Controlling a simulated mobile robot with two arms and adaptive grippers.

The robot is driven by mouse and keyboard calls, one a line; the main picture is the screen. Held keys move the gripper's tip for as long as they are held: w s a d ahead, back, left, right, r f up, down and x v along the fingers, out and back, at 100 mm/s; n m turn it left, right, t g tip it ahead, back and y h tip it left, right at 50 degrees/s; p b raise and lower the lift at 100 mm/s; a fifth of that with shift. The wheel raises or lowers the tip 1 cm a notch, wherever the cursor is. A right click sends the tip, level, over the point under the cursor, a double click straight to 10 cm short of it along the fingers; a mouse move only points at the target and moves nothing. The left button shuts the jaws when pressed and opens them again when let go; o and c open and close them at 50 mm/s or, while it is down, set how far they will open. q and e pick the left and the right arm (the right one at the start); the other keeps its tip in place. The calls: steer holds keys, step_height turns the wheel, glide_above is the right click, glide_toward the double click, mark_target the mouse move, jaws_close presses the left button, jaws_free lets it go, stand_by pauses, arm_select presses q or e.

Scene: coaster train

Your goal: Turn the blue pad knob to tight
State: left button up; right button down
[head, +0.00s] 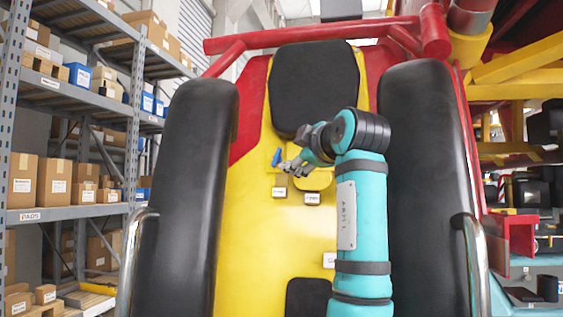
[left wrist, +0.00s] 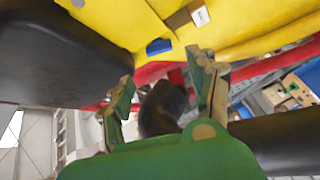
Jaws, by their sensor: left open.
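The blue pad knob (head: 276,157) sits on the yellow seat back, just below the black head pad (head: 314,88). My left gripper (head: 290,168) is open and empty, close beside the knob on its lower right. In the left wrist view the knob (left wrist: 159,46) lies beyond the two spread fingers of the gripper (left wrist: 165,88), and neither finger closes around it. Two small label plates, a left one (head: 279,192) and a right one (head: 312,198), sit below the gripper; their words are too small to read surely. My right gripper is not in view.
Black side bolsters stand left (head: 190,190) and right (head: 425,160) of the yellow seat back (head: 245,240). A red bar (head: 310,34) crosses above. Grey shelves with boxes (head: 90,213) are at the left. The seat's lower left is clear.

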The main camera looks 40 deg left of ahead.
mark_target(277, 157)
arm_select(q)
steer(key=p+x, duration=0.3)
steer(key=x, duration=0.2)
steer(key=p+x, duration=0.2)
steer(key=x, duration=0.4)
steer(key=shift+a+r+p, duration=0.2)
steer(key=shift+a+p, duration=0.1)
steer(key=shift+p, duration=0.1)
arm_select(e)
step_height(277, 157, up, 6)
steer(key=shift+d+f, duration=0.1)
arm_select(q)
steer(key=shift+c, duration=0.2)
